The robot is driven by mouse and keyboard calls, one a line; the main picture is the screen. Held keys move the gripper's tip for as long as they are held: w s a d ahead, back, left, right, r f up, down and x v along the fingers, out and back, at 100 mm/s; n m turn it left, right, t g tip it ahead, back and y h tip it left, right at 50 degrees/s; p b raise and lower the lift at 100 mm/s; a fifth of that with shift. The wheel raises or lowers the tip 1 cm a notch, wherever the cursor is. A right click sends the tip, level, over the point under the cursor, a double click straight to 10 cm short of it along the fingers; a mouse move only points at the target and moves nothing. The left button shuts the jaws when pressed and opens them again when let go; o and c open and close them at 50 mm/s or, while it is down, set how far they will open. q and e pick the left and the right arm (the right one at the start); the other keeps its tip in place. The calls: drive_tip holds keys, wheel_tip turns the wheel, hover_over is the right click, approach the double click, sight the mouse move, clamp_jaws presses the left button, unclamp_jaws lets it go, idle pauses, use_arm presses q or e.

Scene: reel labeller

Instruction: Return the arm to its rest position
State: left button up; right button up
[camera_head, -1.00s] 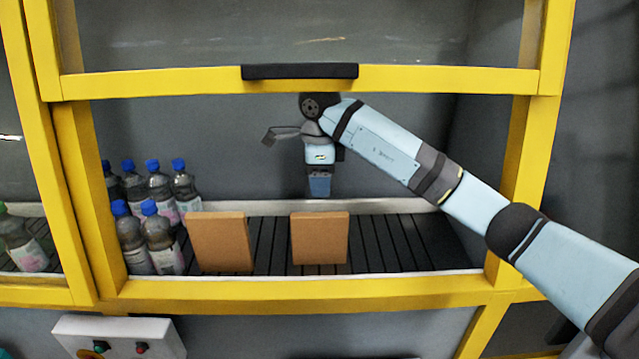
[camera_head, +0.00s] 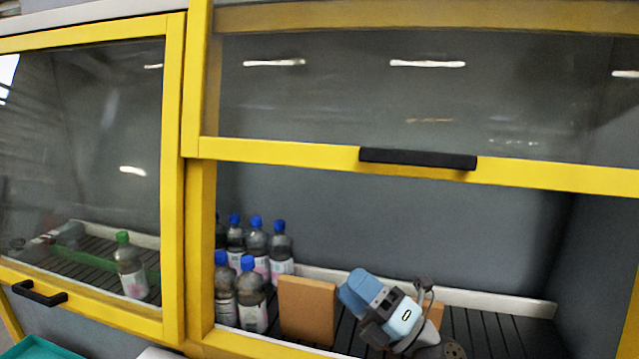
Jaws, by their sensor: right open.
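My right gripper (camera_head: 358,290) is in the lower right middle of the head view, in front of the open section of the yellow-framed machine. Its light-blue and dark-grey wrist is tilted, with the jaws toward the upper left. It is open and I see nothing held in it. The wrist hides part of a brown box on the slatted conveyor (camera_head: 485,325). Most of the right arm is below the frame. My left gripper is not in view.
Several blue-capped bottles (camera_head: 257,250) and a brown box (camera_head: 307,308) stand left of the gripper. The raised yellow sash with its black handle (camera_head: 418,158) hangs above. Behind the left window is a green-capped bottle (camera_head: 130,265). A teal tray (camera_head: 40,348) shows lower left.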

drive_tip(key=s+d+f+m+t+h, duration=0.1)
drive_tip(key=s+d+f+m+h, duration=0.3)
drive_tip(key=d+f+m+h, duration=0.7)
drive_tip(key=s+d+f+m+t+h, duration=0.1)
drive_tip(key=s+d+f+m+h, duration=0.3)
drive_tip(key=d+f+m+h, duration=0.85)
drive_tip(key=s+a+f+m+g+y, duration=0.2)
drive_tip(key=s+m+g, duration=0.3)
drive_tip(key=s, duration=0.6)
drive_tip(key=s+a+f+m+g+y, duration=0.1)
drive_tip(key=s+f+m+g+y, duration=0.15)
drive_tip(key=s+g, duration=0.6)
drive_tip(key=w+a+f+t+y+p, duration=0.2)
drive_tip(key=w+a+f+t+p, duration=0.2)
drive_tip(key=t, duration=0.5)
wheel_tip(320, 180, down, 4)
drive_tip(key=a+p, duration=0.1)
drive_tip(key=a, duration=0.1)
drive_tip(key=shift+w+a+r+t, duration=0.15)
drive_tip(key=shift+a+r+t, duration=0.1)
drive_tip(key=shift+a+t, duration=0.1)
